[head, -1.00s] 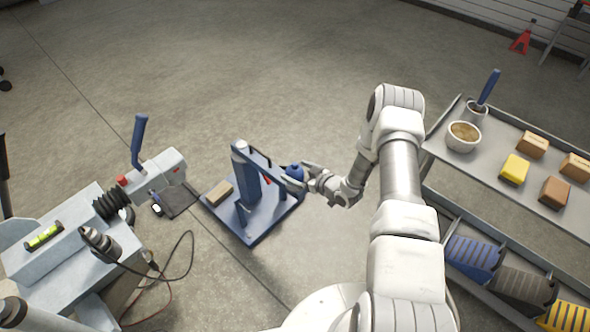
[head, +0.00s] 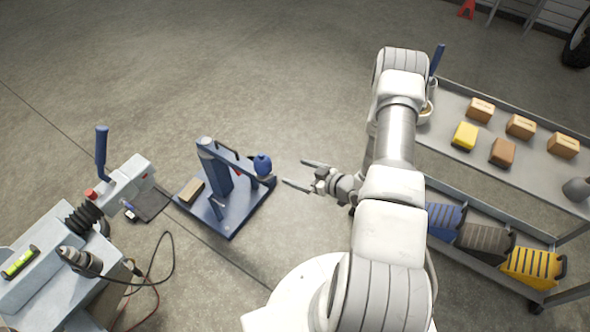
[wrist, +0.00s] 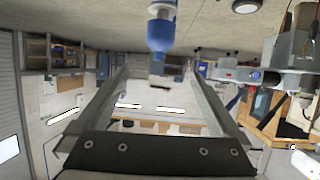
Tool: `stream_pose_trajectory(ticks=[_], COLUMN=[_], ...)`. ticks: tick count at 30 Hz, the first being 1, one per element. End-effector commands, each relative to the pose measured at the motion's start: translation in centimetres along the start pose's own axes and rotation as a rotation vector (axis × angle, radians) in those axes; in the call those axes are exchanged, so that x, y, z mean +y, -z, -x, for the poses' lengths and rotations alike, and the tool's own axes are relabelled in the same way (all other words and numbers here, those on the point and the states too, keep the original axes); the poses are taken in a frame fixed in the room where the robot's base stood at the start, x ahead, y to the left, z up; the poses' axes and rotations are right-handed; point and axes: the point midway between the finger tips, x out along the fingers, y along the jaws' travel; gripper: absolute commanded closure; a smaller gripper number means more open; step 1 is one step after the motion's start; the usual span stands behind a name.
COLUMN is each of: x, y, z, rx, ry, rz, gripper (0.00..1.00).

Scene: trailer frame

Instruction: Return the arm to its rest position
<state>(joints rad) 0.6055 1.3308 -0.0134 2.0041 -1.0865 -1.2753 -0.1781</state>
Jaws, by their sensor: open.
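My gripper (head: 296,174) is open and empty, to the right of a blue stand (head: 218,190) on the floor, with a visible gap between them. My white arm reaches up from my base and bends down to the gripper. The stand has a square base plate, a post and an arm with a rounded blue knob (head: 262,165) at its right end. In the wrist view, the blue knob (wrist: 160,33) shows beyond the two open fingers, with nothing between them.
A grey cart (head: 510,165) with boxes, a yellow block and bins stands at the right, close to my arm. A grey trailer frame (head: 60,250) with a blue-handled lever is at the left. Cables lie on the floor nearby. Open floor lies beyond the stand.

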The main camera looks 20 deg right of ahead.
Motion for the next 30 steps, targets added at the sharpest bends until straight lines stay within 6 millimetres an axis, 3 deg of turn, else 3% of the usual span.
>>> stream_pose_trajectory(ticks=[13,17,23,30], x=[0.0,0.8,4.2,7.7], y=[0.0,0.9,5.2,12.2], z=[-0.1,-0.2,-0.3,1.2], rx=[0.000,-0.023,-0.144,-0.306], ry=[0.000,-0.010,-0.074,-0.197], rz=[0.001,0.021,0.100,0.165], gripper=[0.00,0.00,0.00,0.00])
